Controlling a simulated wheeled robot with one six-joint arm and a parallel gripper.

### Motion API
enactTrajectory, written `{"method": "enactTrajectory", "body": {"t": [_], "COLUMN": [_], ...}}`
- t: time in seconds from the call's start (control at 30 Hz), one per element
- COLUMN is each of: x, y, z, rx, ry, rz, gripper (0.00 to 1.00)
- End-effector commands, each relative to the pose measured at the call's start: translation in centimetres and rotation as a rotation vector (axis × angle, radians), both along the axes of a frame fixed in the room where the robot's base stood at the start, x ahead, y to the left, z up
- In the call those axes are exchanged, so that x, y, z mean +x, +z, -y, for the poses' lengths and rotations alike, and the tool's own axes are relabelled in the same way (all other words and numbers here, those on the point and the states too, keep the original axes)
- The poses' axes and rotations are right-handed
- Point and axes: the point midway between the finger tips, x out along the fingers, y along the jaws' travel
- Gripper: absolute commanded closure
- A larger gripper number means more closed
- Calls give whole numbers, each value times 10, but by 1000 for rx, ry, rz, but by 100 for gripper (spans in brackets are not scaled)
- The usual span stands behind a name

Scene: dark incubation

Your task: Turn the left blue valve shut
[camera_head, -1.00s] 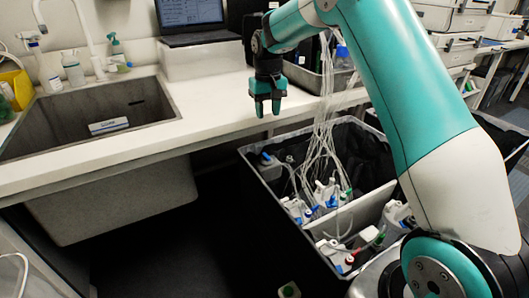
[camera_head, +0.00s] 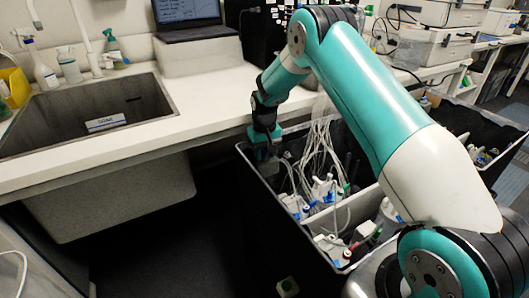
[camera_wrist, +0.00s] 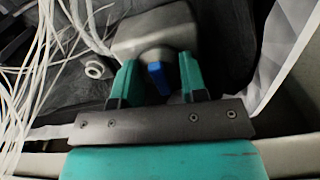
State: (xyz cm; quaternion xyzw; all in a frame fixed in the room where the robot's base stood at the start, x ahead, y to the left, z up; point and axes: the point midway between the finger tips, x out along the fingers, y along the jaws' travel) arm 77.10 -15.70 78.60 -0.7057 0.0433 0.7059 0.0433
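The left blue valve (camera_wrist: 156,78) shows in the wrist view as a small blue handle on a dark round fitting of a grey container (camera_wrist: 155,35). My gripper (camera_wrist: 160,82) is open, with one teal finger on each side of the handle and a visible gap on both sides. In the head view my gripper (camera_head: 265,145) points down into the back left corner of the black bin (camera_head: 300,235). There the gripper hides the left valve. Other blue valves (camera_head: 330,198) sit farther right among the bottles in the bin.
Clear tubes (camera_head: 318,140) rise from the bottles right of my gripper and fill the left side of the wrist view. The white counter (camera_head: 205,110) edge is close behind and left of the gripper. A sink (camera_head: 90,115) is at the left.

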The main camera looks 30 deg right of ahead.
Motion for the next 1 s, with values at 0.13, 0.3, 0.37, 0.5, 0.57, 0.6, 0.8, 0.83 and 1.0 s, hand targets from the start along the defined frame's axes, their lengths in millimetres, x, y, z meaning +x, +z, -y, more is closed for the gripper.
{"method": "enactTrajectory", "body": {"t": [0.13,0.3,0.37,0.5,0.57,0.6,0.8,0.83,1.0], "x": [0,0,0,0,0,0,0,0,1], "y": [0,0,0,0,0,0,1,1,1], "z": [0,0,0,0,0,0,-1,-1,-1], "rx": [0,0,0,0,0,0,-1,-1,0], "ry": [0,0,0,-1,-11,-31,-240,-273,-389], "rz": [1,0,0,0,0,0,0,0,0], "gripper": [61,81,95,100,100,100,100,100,100]}}
